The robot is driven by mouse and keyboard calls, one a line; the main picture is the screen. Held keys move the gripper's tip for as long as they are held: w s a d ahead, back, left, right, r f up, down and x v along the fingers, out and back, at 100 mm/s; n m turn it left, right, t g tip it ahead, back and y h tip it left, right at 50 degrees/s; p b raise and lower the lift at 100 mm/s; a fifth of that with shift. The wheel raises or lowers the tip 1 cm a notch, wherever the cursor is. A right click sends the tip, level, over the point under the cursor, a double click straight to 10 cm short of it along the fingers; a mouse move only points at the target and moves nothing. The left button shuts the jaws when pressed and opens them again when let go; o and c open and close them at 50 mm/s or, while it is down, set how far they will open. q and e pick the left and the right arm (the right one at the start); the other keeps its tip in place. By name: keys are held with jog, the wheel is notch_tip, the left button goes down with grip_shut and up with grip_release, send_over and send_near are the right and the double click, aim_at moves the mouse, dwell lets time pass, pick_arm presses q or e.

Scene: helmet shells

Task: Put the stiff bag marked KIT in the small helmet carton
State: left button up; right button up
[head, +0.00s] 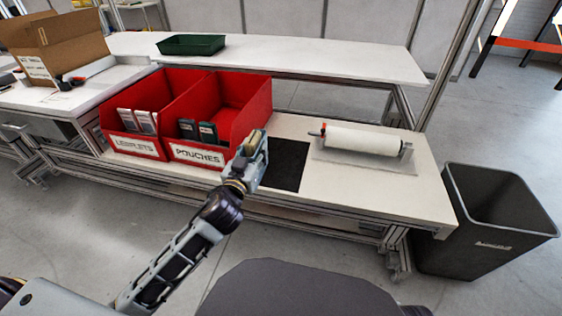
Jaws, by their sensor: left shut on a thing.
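My left gripper (258,155) reaches in from below, just in front of the right red bin and over the left edge of a black mat. It is shut on a small item with a tan edge, mostly hidden by the fingers; no KIT mark can be read on it. An open brown carton (75,40) with a white label stands on the bench at the far left. The label is too small to read, so I cannot tell whether it is the small helmet carton. My right gripper is out of view.
Red bins marked LEAFLETS (138,148) and POUCHES (197,155) hold a few packets. Right of them lie the black mat (286,163) and a white roll (362,139) on a holder. A green tray (191,44) sits behind. A dark waste bin (470,255) stands right.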

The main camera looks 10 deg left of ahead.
pick_arm(q)
jog(key=w+d+r+h, duration=0.1)
jog(key=w+d+r, duration=0.2)
jog(key=w+r, duration=0.75)
jog(key=w+f, duration=0.2)
jog(key=f, duration=0.4)
jog(key=w+f+y, duration=0.1)
jog(key=w+f, duration=0.2)
jog(key=f, duration=0.4)
jog(key=shift+w+a, duration=0.2)
jog(key=shift+w, duration=0.15)
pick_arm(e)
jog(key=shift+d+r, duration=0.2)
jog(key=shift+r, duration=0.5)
